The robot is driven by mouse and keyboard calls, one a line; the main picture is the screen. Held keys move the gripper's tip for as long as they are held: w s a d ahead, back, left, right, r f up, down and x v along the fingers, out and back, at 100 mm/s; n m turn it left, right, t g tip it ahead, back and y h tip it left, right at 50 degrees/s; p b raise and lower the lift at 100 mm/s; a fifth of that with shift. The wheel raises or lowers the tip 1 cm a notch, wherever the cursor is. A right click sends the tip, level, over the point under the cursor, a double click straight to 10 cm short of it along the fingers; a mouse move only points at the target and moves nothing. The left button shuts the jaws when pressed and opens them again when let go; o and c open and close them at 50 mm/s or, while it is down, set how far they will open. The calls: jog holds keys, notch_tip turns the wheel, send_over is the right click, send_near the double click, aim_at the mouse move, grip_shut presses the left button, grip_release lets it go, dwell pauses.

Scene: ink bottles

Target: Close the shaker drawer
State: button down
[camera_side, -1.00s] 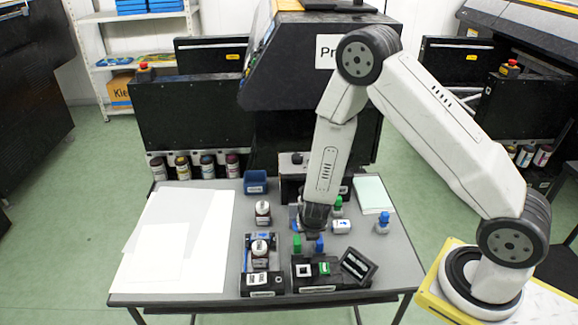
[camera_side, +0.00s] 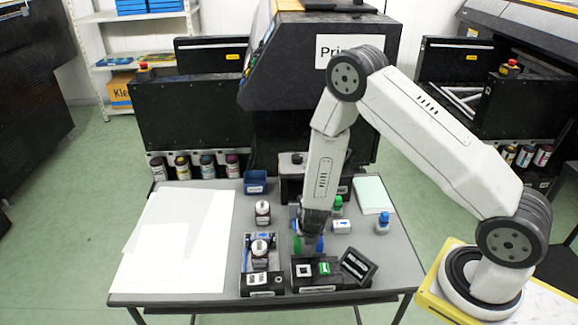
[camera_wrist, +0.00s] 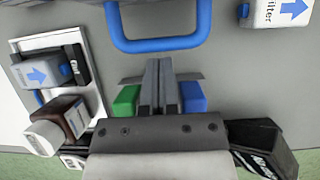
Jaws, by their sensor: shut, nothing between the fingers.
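In the side view my gripper (camera_side: 309,248) points down between a green block (camera_side: 297,244) and a blue block (camera_side: 320,243). In the wrist view my gripper's fingers (camera_wrist: 159,66) are together, with nothing between them. A blue U-shaped handle (camera_wrist: 160,45) lies just beyond the fingertips, with a visible gap. It appears to belong to the shaker drawer; in the side view only a bit of blue (camera_side: 294,212) shows beside my arm. The black shaker (camera_side: 290,168) seems to stand at the table's back, and my arm hides much of its front. How far the drawer is out cannot be told.
A bottle (camera_side: 260,250) stands in a tray left of my gripper. Paper sheets (camera_side: 160,245) cover the left side.

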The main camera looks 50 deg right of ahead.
jog(key=w+d, duration=0.6)
jog(key=shift+w+d, duration=0.85)
jog(key=shift+r, duration=0.1)
jog(key=shift+r, duration=0.1)
jog(key=shift+a+r, duration=0.1)
jog(key=shift+r, duration=0.3)
jog(key=v, duration=0.9)
jog(key=shift+s, duration=0.25)
jog(key=shift+a+f, duration=0.15)
